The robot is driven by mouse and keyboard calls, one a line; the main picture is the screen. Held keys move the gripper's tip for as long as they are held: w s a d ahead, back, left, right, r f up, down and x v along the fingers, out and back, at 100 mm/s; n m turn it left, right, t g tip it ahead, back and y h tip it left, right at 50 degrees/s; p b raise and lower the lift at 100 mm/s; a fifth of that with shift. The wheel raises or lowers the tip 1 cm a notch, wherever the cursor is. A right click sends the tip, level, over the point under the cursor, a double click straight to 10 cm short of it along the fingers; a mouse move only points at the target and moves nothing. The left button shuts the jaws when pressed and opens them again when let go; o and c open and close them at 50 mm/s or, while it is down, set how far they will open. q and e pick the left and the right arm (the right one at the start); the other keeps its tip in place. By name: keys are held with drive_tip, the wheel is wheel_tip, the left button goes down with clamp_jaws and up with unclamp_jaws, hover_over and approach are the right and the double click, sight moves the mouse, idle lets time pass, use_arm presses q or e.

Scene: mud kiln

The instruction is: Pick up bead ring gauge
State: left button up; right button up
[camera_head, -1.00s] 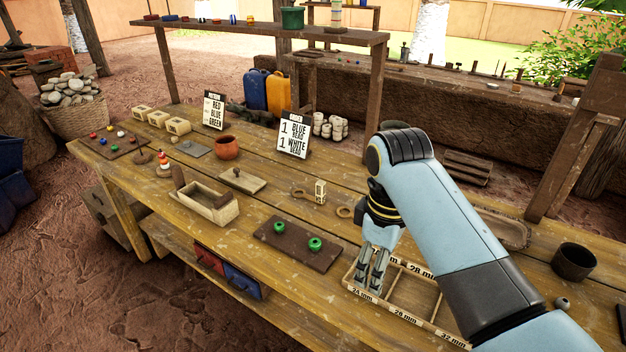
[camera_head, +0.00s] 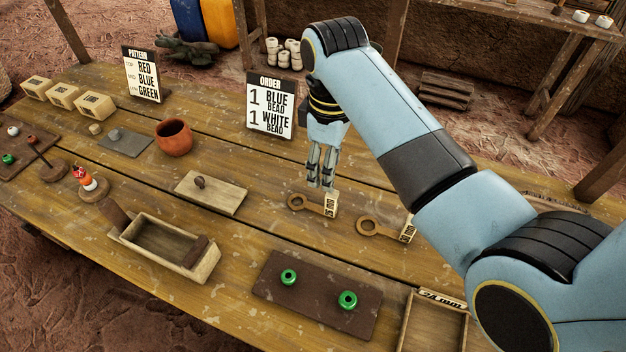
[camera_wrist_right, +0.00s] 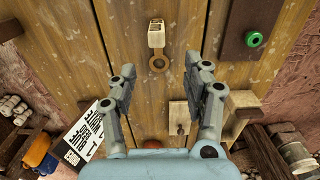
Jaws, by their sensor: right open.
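A wooden ring gauge (camera_head: 299,203) lies flat on the table, its handle running right to a pale tag block (camera_head: 331,204). A second, similar ring gauge (camera_head: 370,227) lies to its right, with its own pale block (camera_head: 408,229). My right gripper (camera_head: 321,184) points down just above the first gauge's handle and block, and seems not to touch them. In the right wrist view my right gripper (camera_wrist_right: 160,66) is open and empty. A gauge ring (camera_wrist_right: 158,63) shows between its fingertips, with the block (camera_wrist_right: 156,34) beyond. My left gripper is not in view.
A dark board (camera_head: 315,300) with two green beads lies in front. A wooden block with a knob (camera_head: 212,192), an open wooden box (camera_head: 150,245) and a clay pot (camera_head: 173,137) stand left. The order sign (camera_head: 270,105) stands behind. A divided tray (camera_head: 405,330) is at front right.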

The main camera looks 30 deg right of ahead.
sight(327, 197)
drive_tip(key=f, duration=0.4)
drive_tip(key=shift+s, duration=0.2)
drive_tip(key=shift+w+f, duration=0.1)
drive_tip(key=shift+f, duration=0.25)
drive_tip(key=f, duration=0.4)
drive_tip(key=shift+w+d+f, duration=0.2)
drive_tip(key=shift+w, duration=0.05)
drive_tip(key=shift+f, duration=0.5)
drive_tip(key=shift+c, duration=2.2)
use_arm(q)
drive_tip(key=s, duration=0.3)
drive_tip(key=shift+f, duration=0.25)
use_arm(e)
clamp_jaws()
